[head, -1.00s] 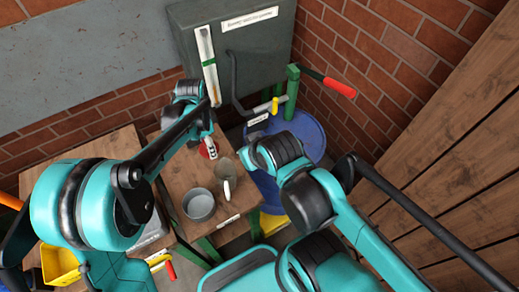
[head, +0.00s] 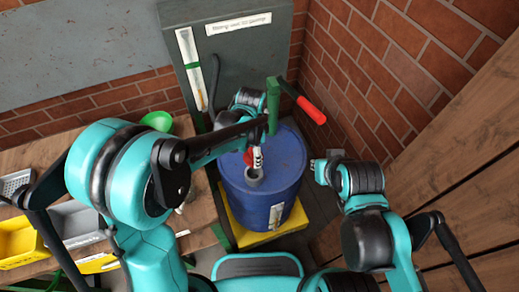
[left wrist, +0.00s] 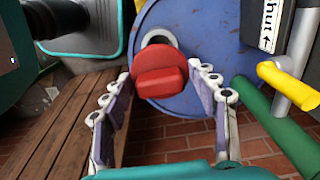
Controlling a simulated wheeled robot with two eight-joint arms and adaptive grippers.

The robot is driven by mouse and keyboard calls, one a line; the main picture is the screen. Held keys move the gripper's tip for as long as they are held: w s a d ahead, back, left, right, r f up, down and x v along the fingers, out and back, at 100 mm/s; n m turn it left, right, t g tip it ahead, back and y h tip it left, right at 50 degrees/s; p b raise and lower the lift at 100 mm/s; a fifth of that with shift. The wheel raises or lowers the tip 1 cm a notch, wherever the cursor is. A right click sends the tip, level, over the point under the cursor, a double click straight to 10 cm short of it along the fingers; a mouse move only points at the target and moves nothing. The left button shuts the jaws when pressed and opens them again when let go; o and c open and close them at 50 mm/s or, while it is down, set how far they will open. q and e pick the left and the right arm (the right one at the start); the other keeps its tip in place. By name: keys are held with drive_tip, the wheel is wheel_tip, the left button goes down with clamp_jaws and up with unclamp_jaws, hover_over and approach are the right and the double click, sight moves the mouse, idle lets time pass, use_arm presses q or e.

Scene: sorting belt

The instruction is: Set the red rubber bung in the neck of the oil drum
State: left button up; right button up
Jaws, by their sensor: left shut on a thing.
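The red rubber bung (head: 248,158) is held in my left gripper (head: 257,157), over the top of the blue oil drum (head: 287,165). In the left wrist view the bung (left wrist: 160,72) sits between the two fingers. The drum's neck (head: 254,178) is a grey ring on the near part of its lid. In the left wrist view the neck (left wrist: 158,38) shows just beyond the bung, which partly covers it. The bung looks apart from the neck, but the height between them is hard to judge. My right gripper (head: 323,170) is right of the drum; its fingers are unclear.
The drum stands on a yellow base (head: 235,232). A green post with a red-handled lever (head: 311,109) rises behind it. A grey cabinet (head: 240,55) stands at the back. A wooden table (head: 200,205) with yellow and grey bins is at left.

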use_arm(q)
drive_tip(key=shift+f, duration=0.2)
drive_tip(key=shift+f+b, duration=1.8)
drive_tip(key=shift+f, duration=0.5)
drive_tip(key=shift+f, duration=0.15)
drive_tip(key=shift+f+b, duration=1)
drive_tip(key=shift+f, duration=0.05)
drive_tip(key=shift+f, duration=0.15)
drive_tip(key=shift+f+b, duration=0.7)
drive_tip(key=shift+b, duration=0.05)
drive_tip(key=shift+f, duration=0.2)
